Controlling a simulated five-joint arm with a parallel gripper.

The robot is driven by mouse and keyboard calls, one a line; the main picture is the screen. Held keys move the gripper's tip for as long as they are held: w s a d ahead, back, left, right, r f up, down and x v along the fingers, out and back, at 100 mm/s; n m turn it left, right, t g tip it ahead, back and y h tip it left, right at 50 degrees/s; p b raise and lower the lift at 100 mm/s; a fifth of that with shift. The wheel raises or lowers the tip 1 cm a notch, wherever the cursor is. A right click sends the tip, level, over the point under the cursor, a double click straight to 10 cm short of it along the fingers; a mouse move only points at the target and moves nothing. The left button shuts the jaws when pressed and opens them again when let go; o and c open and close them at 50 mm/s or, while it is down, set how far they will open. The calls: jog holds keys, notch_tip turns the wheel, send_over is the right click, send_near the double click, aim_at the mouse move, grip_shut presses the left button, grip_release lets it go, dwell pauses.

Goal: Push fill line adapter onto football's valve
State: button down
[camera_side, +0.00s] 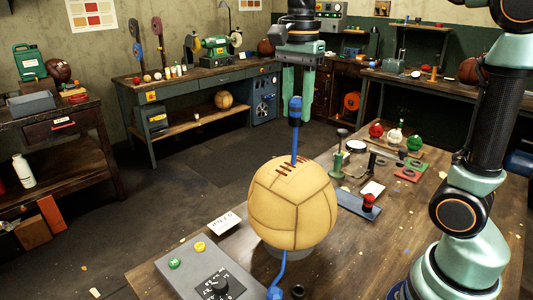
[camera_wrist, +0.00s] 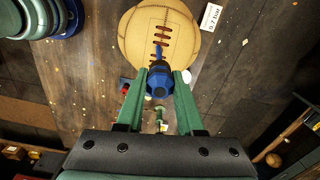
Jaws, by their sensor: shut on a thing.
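A tan leather football (camera_side: 290,205) with brown lacing sits on a low grey support on the wooden bench; it also shows in the wrist view (camera_wrist: 150,25). My gripper (camera_side: 296,112) is above the ball, its green fingers shut on the blue fill line adapter (camera_wrist: 159,82). The adapter (camera_side: 295,104) is upright, its body clear of the ball. A thin blue line (camera_side: 295,143) runs down from it and meets the ball's outline beside the lacing. I cannot tell whether it touches. More blue line (camera_side: 279,270) shows below the ball. I cannot make out the valve.
A grey control box (camera_side: 198,284) with a dial and green and yellow buttons is at front left, beside a white card (camera_side: 225,222). Right of the ball are a blue plate with a red-topped piece (camera_side: 368,203), a green stand (camera_side: 338,165) and small coloured balls.

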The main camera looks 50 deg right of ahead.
aim_at(298, 98)
jog(key=shift+s+a+f, duration=0.1)
jog(key=shift+a+f, duration=0.1)
jog(key=shift+f, duration=2.6)
jog(key=shift+f, duration=1.4)
jog(key=shift+c, duration=2.3)
grip_release()
jog(key=shift+r, duration=0.1)
notch_tip(298, 98, up, 12)
jog(key=shift+f, duration=0.1)
